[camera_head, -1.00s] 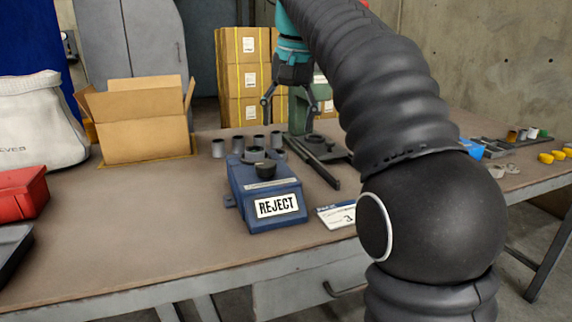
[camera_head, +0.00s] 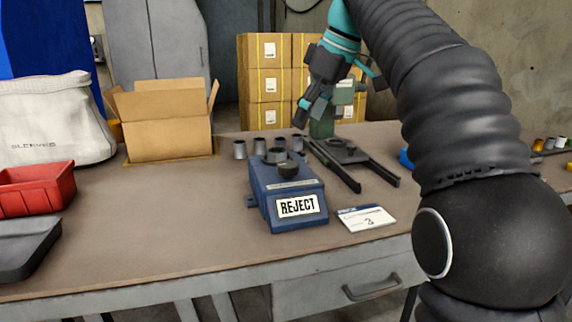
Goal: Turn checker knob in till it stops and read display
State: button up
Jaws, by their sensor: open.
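The checker (camera_head: 262,199) is a blue box on the workbench, near the middle of the view. Its black knob (camera_head: 288,171) is on top, with a grey ring (camera_head: 276,156) just behind it. The white front display (camera_head: 299,206) reads "REJECT". My gripper (camera_head: 325,100) is open and empty, tilted, above and behind the checker, apart from the knob. How far in the knob is turned cannot be told.
A card (camera_head: 366,219) showing a "3" lies right of the checker. Several grey sleeves (camera_head: 239,149) stand behind it, with a dark fixture with rails (camera_head: 345,155) to the right. An open carton (camera_head: 168,137) and red bin (camera_head: 36,188) are left.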

aim_at(289, 164)
jog(key=b+x, duration=0.3)
jog(key=x, duration=0.8)
jog(key=shift+f, duration=0.3)
jog(key=shift+c, duration=0.2)
jog(key=c, duration=1.1)
